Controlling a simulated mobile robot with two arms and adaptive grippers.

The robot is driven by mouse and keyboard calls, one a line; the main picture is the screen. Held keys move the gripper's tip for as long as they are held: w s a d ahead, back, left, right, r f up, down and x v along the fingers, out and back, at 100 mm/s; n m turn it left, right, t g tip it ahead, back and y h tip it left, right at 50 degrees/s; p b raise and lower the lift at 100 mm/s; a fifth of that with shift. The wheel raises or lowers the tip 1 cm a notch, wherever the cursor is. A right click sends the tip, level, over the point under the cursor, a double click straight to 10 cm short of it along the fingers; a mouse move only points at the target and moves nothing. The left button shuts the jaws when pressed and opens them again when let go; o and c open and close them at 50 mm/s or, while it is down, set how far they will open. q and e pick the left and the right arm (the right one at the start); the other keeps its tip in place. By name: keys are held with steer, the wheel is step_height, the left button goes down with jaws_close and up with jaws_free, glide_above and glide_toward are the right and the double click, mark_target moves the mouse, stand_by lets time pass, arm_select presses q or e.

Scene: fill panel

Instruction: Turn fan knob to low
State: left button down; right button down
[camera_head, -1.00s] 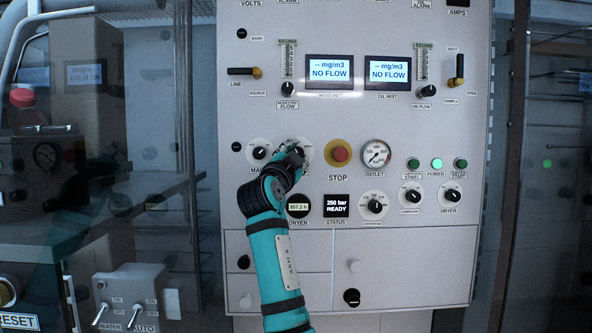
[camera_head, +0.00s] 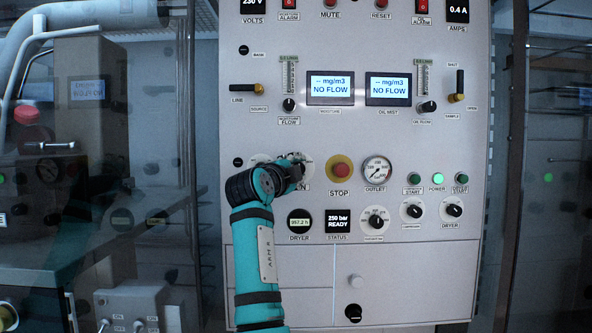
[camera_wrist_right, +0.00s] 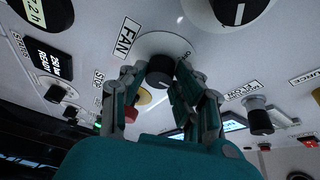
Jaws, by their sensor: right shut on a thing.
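The fan knob (camera_wrist_right: 160,72) is a round black knob on a white dial plate, beside a FAN label (camera_wrist_right: 126,38) in the right wrist view. My right gripper (camera_wrist_right: 158,82) has its fingers on either side of the knob and is shut on it. In the head view my right gripper (camera_head: 293,168) is at the panel, left of the red STOP button (camera_head: 340,170). It hides the fan knob and most of its dial there. The knob's pointer setting cannot be read clearly. My left gripper is not in view.
The grey control panel (camera_head: 290,260) is crowded around the gripper. Another black knob (camera_wrist_right: 240,8) is close by in the wrist view. The outlet gauge (camera_head: 377,171) and several knobs are to the right. Moisture (camera_head: 330,88) and oil mist (camera_head: 388,89) screens are above.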

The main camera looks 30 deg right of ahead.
stand_by(0.3)
steer(key=c, duration=1)
jaws_free()
steer(key=v, duration=1.2)
